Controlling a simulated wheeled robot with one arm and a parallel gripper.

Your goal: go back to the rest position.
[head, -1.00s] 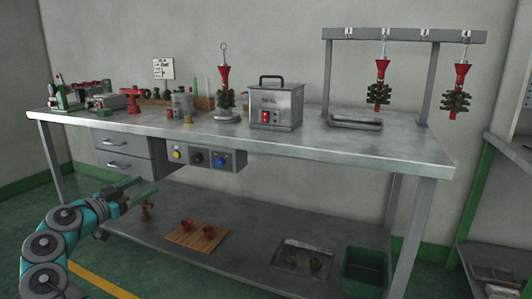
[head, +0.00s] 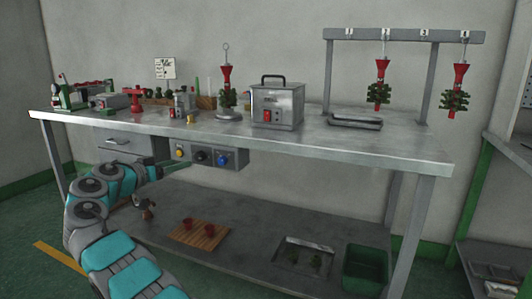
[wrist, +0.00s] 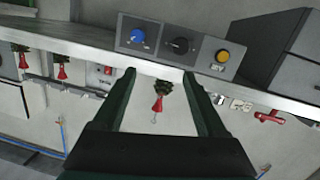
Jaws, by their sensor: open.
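My gripper (head: 168,167) is in front of the workbench (head: 330,146), near the left end of its control panel (head: 210,156), and looks empty. In the wrist view its two dark green fingers (wrist: 160,80) stand apart with nothing held between them. That view is turned over, with the panel (wrist: 172,45) and its blue, black and yellow controls at the top. A red and green wax tree (wrist: 160,98) shows beyond the fingers in the background. My teal and grey arm rises from the lower left of the head view.
The bench carries a metal heater box (head: 277,106), a wax tree on a stand (head: 227,92) and several small tools. Two wax trees hang from a rack (head: 404,36). The lower shelf holds a wooden board (head: 200,236), a tray (head: 304,256) and a green bin (head: 366,268).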

